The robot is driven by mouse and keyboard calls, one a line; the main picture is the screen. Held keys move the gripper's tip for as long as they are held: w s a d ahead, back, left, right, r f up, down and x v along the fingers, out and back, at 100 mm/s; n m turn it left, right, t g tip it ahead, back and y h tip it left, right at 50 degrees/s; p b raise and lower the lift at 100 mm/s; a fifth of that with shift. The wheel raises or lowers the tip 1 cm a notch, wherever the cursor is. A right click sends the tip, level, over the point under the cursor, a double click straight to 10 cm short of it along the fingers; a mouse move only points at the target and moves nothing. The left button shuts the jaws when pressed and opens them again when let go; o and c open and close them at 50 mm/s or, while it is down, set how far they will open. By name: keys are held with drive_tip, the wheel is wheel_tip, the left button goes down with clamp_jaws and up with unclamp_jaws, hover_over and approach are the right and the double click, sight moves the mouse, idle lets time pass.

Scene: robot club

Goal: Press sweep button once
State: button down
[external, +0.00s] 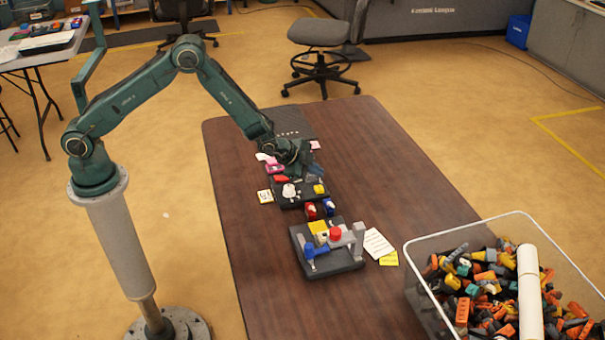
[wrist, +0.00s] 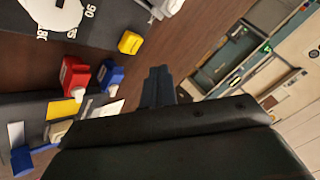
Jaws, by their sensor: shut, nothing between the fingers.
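My gripper (external: 303,172) is shut and empty, above the far part of the brown table; its closed fingers point up the picture in the wrist view (wrist: 158,82). No button can be read as "sweep". A dark board with a white dial (external: 290,190), a red part (external: 281,179) and a yellow block (external: 319,189) lies below and near my gripper. The dial (wrist: 52,12) and yellow block (wrist: 130,42) also show in the wrist view. A nearer board (external: 340,266) carries a red button (external: 335,233), a blue lever (external: 316,250) and a yellow plate.
Red (external: 311,210) and blue (external: 328,207) pieces stand between the boards. A pink piece (external: 275,168) is beside my gripper. A clear bin (external: 425,290) of mixed parts stands at the near right, with a white roll (external: 529,295). The table's right side (external: 400,180) is clear.

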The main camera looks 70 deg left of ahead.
sight(319, 190)
drive_tip(key=shift+f, duration=1.4)
